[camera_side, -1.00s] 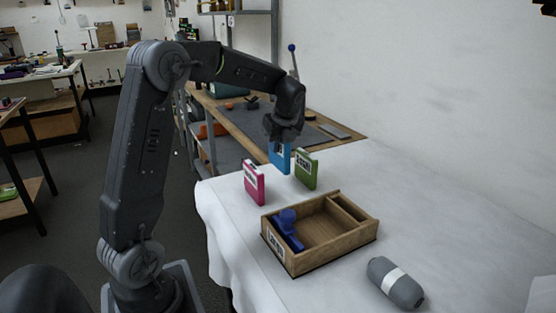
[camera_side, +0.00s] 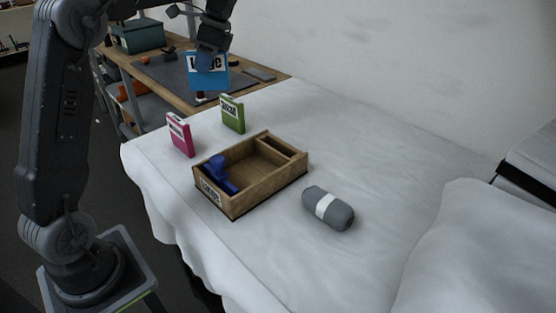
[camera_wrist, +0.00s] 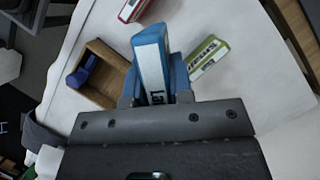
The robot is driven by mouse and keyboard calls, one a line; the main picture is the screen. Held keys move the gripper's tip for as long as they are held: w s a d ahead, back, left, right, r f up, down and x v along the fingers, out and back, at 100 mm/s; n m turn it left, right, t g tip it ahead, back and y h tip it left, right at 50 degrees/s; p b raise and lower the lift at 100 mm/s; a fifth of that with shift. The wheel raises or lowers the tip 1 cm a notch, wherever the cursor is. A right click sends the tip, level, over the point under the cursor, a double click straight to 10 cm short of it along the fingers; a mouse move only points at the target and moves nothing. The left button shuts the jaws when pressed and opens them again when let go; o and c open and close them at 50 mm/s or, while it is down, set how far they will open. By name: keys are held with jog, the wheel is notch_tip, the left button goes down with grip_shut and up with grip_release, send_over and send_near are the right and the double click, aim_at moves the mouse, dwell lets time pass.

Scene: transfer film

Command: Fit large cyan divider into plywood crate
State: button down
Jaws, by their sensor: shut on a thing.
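The large cyan divider (camera_side: 208,80) is a flat blue panel with a white label lettered in black. My gripper (camera_side: 205,62) is shut on it and holds it in the air, behind and above the green divider, apart from the crate. In the wrist view the cyan divider (camera_wrist: 151,60) stands out from between the jaws (camera_wrist: 158,92). The plywood crate (camera_side: 268,188) sits open on the white-covered table, nearer the side camera. A dark blue object (camera_side: 220,173) lies in its left end, and a narrow compartment runs along its far right end. The rest of its floor is bare.
A pink labelled divider (camera_side: 181,135) and a green labelled divider (camera_side: 232,114) stand upright behind the crate. A grey cylinder with a white band (camera_side: 328,207) lies to its right.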

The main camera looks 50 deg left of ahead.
aim_at(217, 66)
jog(key=d+n+h, duration=0.1)
jog(key=n, duration=0.3)
jog(key=d+n+h, duration=0.2)
jog(key=n, duration=0.3)
jog(key=d+n+h, duration=0.2)
jog(key=n, duration=0.2)
jog(key=shift+w+n, duration=0.25)
jog(key=shift+n, duration=0.15)
jog(key=n, duration=0.2)
jog(key=d+n+h, duration=0.1)
jog(key=n, duration=0.1)
jog(key=d+n+t, duration=0.1)
jog(key=n, duration=0.1)
jog(key=shift+w+d+r+h, duration=0.1)
jog(key=shift+d+r+h, duration=0.1)
jog(key=shift+h, duration=0.2)
jog(key=shift+w+d+f+n+t, duration=0.45)
jog(key=shift+w+d+f+n, duration=0.55)
jog(key=shift+d+f, duration=1.35)
jog(key=shift+w+d+f+n+t, duration=0.4)
jog(key=shift+w+d+f+n, duration=0.6)
jog(key=shift+d+f, duration=1.3)
jog(key=shift+w+d+f+n+t, duration=0.45)
jog(key=shift+w+d+f+n, duration=0.85)
jog(key=shift+f, duration=1.7)
jog(key=shift+s+d, duration=0.3)
jog(key=shift+s, duration=0.15)
